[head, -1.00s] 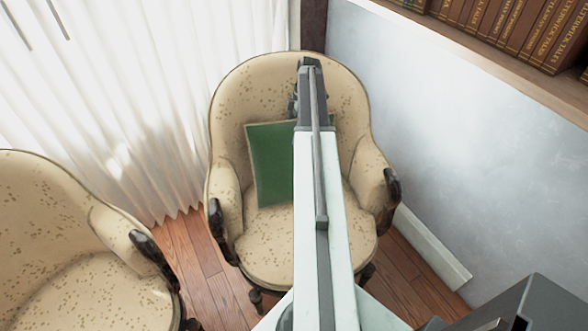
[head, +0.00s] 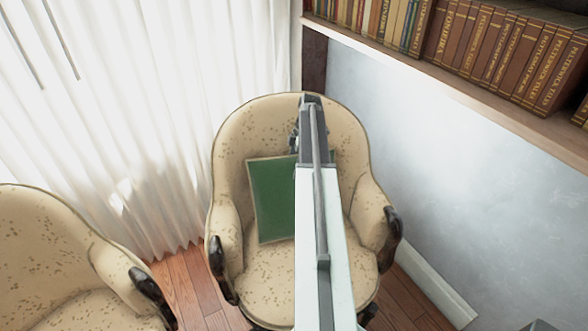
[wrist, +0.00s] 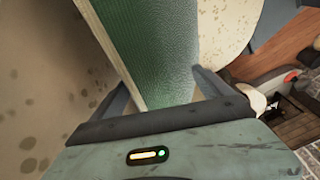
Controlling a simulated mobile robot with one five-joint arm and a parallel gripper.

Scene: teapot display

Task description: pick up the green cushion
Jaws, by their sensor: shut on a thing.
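The green cushion (head: 270,198) has a pale edge and leans against the backrest of a beige speckled armchair (head: 252,130). In the head view my arm hides its right part. In the wrist view the cushion (wrist: 150,50) stands between the two fingers of my gripper (wrist: 158,88), which is shut on it. The chair's speckled upholstery shows on both sides of the cushion there. In the head view the fingers are hidden behind my arm. I cannot tell whether the cushion is clear of the seat.
A second beige armchair (head: 60,260) stands at the lower left. White curtains (head: 140,100) hang behind at the left. A shelf of books (head: 480,40) runs along the pale wall (head: 440,160) at the right. Wooden floor (head: 190,290) shows between the chairs.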

